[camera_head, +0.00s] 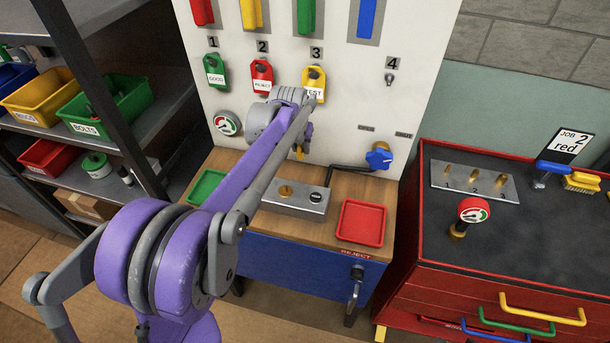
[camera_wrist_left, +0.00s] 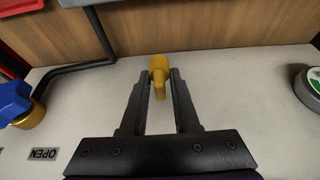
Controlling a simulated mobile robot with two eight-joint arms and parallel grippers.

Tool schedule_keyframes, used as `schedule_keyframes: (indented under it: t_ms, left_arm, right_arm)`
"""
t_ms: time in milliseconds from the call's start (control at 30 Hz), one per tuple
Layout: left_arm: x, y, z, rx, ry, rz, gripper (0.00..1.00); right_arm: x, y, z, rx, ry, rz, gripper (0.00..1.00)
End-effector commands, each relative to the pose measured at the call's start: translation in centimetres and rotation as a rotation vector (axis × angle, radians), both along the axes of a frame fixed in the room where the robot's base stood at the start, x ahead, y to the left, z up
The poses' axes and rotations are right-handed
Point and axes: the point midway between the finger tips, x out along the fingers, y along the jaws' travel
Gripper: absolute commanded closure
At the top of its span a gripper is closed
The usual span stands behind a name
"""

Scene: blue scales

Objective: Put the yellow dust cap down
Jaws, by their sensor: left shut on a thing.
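The yellow dust cap (camera_wrist_left: 158,72) sits between the fingertips of my left gripper (camera_wrist_left: 160,78) in the left wrist view. The gripper is shut on it. In the head view a small yellow part of the cap (camera_head: 299,153) shows below my left gripper (camera_head: 304,142), in front of the white panel (camera_head: 345,125) and above the wooden bench (camera_head: 345,178). I cannot tell whether the cap touches the panel. My left forearm hides part of the panel and bench. My right gripper is not in view.
The bench holds a green tray (camera_head: 207,187), a metal block (camera_head: 296,198) with two fittings and a red tray (camera_head: 361,222). A blue valve knob (camera_head: 379,156) and a dark pipe (camera_head: 350,168) are to the right. A red cabinet (camera_head: 450,250) stands further right.

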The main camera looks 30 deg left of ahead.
Motion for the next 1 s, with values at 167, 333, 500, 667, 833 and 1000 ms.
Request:
schedule_keyframes:
  t_ms: [167,333,500,667,833,1000]
  left_arm:
    - [0.0,0.0,-3.4,0.000,-0.001,0.000,1.00]
    - [0.0,0.0,-4.8,0.000,-0.001,0.000,1.00]
    - [0.0,0.0,-6.8,0.000,-0.001,0.000,1.00]
    - [0.0,0.0,-8.4,0.000,-0.001,0.000,1.00]
    - [0.0,0.0,-8.4,0.000,-0.001,0.000,1.00]
    - [-0.1,0.0,-8.8,0.000,0.000,0.000,1.00]
  right_arm:
    - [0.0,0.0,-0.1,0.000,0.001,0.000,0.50]
    - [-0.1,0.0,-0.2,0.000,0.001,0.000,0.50]
    - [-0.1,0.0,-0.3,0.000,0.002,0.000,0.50]
    - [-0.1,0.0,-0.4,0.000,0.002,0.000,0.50]
    - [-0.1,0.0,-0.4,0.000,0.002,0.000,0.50]
    - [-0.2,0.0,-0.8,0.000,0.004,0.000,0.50]
